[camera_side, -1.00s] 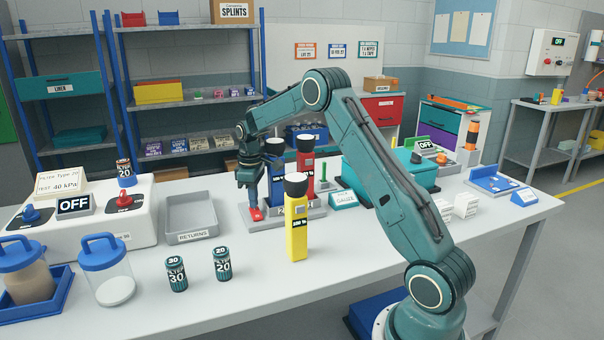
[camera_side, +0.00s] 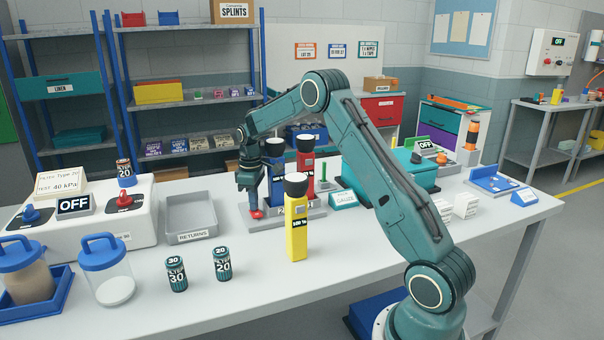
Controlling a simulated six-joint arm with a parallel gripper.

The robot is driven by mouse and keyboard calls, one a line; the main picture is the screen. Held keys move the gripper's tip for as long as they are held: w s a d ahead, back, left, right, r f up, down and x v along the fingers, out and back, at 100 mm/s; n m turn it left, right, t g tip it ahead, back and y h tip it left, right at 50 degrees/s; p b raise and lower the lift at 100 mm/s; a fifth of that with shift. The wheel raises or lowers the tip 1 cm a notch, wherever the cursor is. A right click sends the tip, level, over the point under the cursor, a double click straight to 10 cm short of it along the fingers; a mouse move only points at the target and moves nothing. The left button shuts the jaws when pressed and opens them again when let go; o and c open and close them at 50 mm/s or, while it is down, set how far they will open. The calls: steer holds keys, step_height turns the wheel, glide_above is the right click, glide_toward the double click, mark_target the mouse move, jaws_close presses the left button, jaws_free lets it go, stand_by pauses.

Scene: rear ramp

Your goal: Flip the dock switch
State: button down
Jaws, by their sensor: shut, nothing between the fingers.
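The dock (camera_side: 315,212) is a grey base on the bench, holding a blue torch (camera_side: 276,178) and a red torch (camera_side: 305,160) upright. A small red switch (camera_side: 257,214) is at its left front end. My gripper (camera_side: 254,205) points down right over the switch, shut and empty. Its tips seem to touch the switch or hover just above it; I cannot tell which. The fingers hide part of the switch, so its position is unclear. The front label of the dock is partly hidden by a yellow torch (camera_side: 297,225).
A grey returns tray (camera_side: 190,207) stands left of the dock. A white unit (camera_side: 140,215) with an OFF sign is at the left. A teal box (camera_side: 400,175) is behind my arm.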

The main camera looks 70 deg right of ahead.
step_height(320, 180, up, 7)
stand_by(1.1)
stand_by(0.3)
steer(key=s+a+r+m+t, duration=0.1)
steer(key=s+a+r+t, duration=0.2)
steer(key=s+a+r, duration=1.2)
steer(key=s+a+f+m+t, duration=0.1)
steer(key=s+a, duration=0.3)
steer(key=s, duration=0.4)
steer(key=s+a+f+m+t, duration=0.1)
steer(key=s+a+f, duration=0.2)
steer(key=s+a, duration=0.2)
steer(key=s, duration=0.3)
steer(key=shift+s+a+t, duration=0.2)
steer(key=shift+a+t, duration=0.05)
steer(key=shift+t, duration=0.05)
